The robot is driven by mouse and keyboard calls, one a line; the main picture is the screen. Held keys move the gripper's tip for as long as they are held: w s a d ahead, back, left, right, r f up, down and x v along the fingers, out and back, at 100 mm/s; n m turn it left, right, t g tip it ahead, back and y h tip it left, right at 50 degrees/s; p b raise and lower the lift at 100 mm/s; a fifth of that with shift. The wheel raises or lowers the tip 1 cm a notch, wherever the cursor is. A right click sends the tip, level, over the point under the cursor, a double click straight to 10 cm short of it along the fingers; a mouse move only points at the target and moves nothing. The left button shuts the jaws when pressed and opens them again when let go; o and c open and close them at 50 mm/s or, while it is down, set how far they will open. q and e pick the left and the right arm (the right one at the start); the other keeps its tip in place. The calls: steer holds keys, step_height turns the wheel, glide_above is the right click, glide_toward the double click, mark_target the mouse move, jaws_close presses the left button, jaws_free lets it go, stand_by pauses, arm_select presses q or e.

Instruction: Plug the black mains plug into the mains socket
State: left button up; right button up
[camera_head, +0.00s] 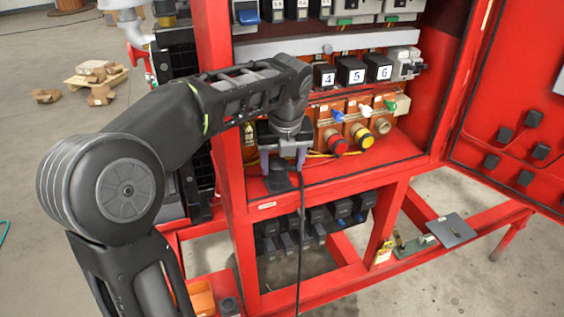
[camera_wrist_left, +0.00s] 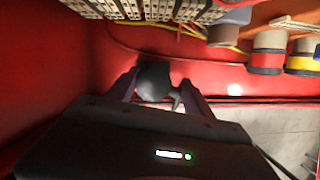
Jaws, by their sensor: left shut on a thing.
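My left gripper (camera_head: 283,160) reaches into the lower left of the red cabinet, pointing down, close above its front sill. In the left wrist view my left gripper (camera_wrist_left: 160,88) is shut on the dark, rounded body of the black mains plug (camera_wrist_left: 153,80). The plug also shows as a black shape below the fingers in the head view (camera_head: 278,180). A black cable (camera_head: 300,230) hangs from beside the gripper past the sill. I cannot pick out the mains socket for sure; the arm and gripper hide part of the cabinet. My right gripper is out of view.
Black blocks numbered 4, 5 and 6 (camera_head: 350,71) sit above a row with a red knob (camera_head: 338,143) and a yellow knob (camera_head: 362,135), right of the gripper. Several black connectors (camera_head: 315,225) hang below the sill. The open red door (camera_head: 525,130) stands right.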

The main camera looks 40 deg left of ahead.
arm_select(q)
steer(key=o, duration=1.6)
steer(key=shift+o, duration=0.2)
steer(key=shift+d+r, duration=0.1)
steer(key=shift+r, duration=0.3)
steer(key=v, duration=0.6)
steer(key=shift+s+d+r+p, duration=0.1)
steer(key=shift+s+r+p, duration=0.05)
steer(key=shift+r+p, duration=0.25)
